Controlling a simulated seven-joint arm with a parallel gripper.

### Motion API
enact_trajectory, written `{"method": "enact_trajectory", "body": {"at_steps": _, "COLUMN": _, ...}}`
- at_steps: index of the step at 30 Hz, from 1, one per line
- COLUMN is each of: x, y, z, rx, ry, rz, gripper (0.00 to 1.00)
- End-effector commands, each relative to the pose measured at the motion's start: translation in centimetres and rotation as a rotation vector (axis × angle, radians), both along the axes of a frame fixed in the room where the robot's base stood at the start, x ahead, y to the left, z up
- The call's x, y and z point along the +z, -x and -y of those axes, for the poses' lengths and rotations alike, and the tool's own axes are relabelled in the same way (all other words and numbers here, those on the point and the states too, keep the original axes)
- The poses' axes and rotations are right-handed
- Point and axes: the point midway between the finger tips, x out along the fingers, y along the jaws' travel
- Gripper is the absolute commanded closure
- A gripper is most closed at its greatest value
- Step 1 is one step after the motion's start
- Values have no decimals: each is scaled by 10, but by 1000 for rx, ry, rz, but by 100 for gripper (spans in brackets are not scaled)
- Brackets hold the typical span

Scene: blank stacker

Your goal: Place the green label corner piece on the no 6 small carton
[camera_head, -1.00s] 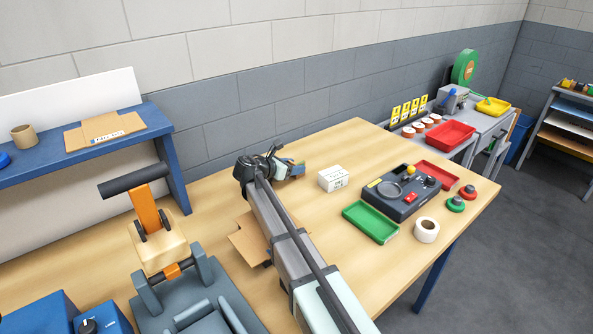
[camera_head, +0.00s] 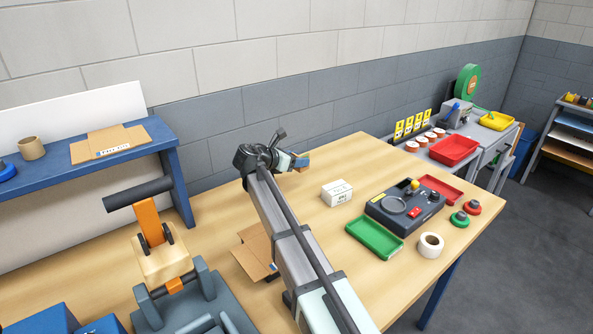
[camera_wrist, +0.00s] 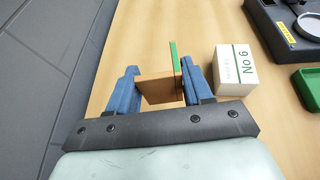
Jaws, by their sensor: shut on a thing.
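My gripper (camera_wrist: 158,92) is shut on the corner piece (camera_wrist: 160,88), a brown cardboard piece with a green strip at one edge, held between two blue fingers. In the head view my gripper (camera_head: 294,163) is above the table, with the brown corner piece (camera_head: 303,160) at its tip. The small white carton (camera_wrist: 235,70), printed "No 6" in green, stands on the table just right of the fingers in the wrist view. In the head view the carton (camera_head: 336,193) is to the right of and nearer than the gripper. The corner piece is apart from the carton.
A black device (camera_head: 405,206) with a round dish, a green tray (camera_head: 374,237), a red tray (camera_head: 441,190) and a white tape roll (camera_head: 430,245) are right of the carton. Flat cardboard (camera_head: 254,251) lies beside my arm. The table (camera_head: 340,155) behind the carton is clear.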

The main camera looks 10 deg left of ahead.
Motion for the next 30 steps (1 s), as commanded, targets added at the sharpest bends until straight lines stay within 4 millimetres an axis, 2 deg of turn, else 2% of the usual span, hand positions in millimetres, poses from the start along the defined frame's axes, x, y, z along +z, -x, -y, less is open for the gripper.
{"method": "enact_trajectory", "body": {"at_steps": 2, "x": 9, "y": 0, "z": 2, "rx": -2, "ry": -1, "rz": 1, "gripper": 78}}
{"method": "enact_trajectory", "body": {"at_steps": 5, "x": 20, "y": 5, "z": 15, "rx": -10, "ry": -2, "rz": 2, "gripper": 78}}
{"method": "enact_trajectory", "body": {"at_steps": 15, "x": 58, "y": 33, "z": 101, "rx": -64, "ry": -2, "rz": 2, "gripper": 78}}
{"method": "enact_trajectory", "body": {"at_steps": 19, "x": 65, "y": 40, "z": 120, "rx": -77, "ry": -1, "rz": 1, "gripper": 78}}
{"method": "enact_trajectory", "body": {"at_steps": 23, "x": 63, "y": 42, "z": 127, "rx": -81, "ry": 0, "rz": 0, "gripper": 78}}
{"method": "enact_trajectory", "body": {"at_steps": 30, "x": 31, "y": 42, "z": 127, "rx": -81, "ry": 1, "rz": -2, "gripper": 78}}
